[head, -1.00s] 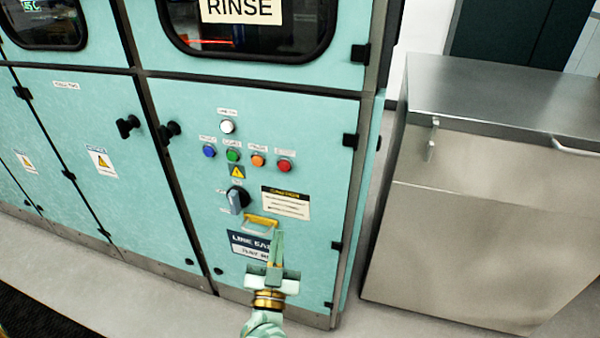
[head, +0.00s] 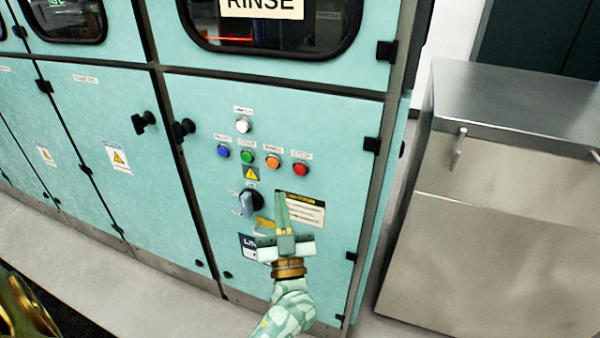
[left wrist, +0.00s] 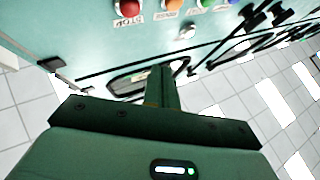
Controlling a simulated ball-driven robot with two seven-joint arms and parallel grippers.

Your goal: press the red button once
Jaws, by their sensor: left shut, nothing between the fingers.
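The red button (head: 300,169) sits at the right end of a row of coloured buttons on the teal cabinet panel, under a small label. It also shows at the top of the left wrist view (left wrist: 128,8), where its label reads STOP. My left gripper (head: 281,195) is shut and empty. In the head view its fingertips appear a little below and left of the red button; they look apart from it. The gripper covers part of the yellow caution label (head: 312,212) and the dark label below. My right gripper is not in view.
Orange (head: 272,162), green (head: 247,156) and blue (head: 223,151) buttons lie left of the red one, with a white button (head: 242,125) above. A rotary switch (head: 250,203) sits below them. A steel cabinet (head: 490,250) stands at the right across a floor gap.

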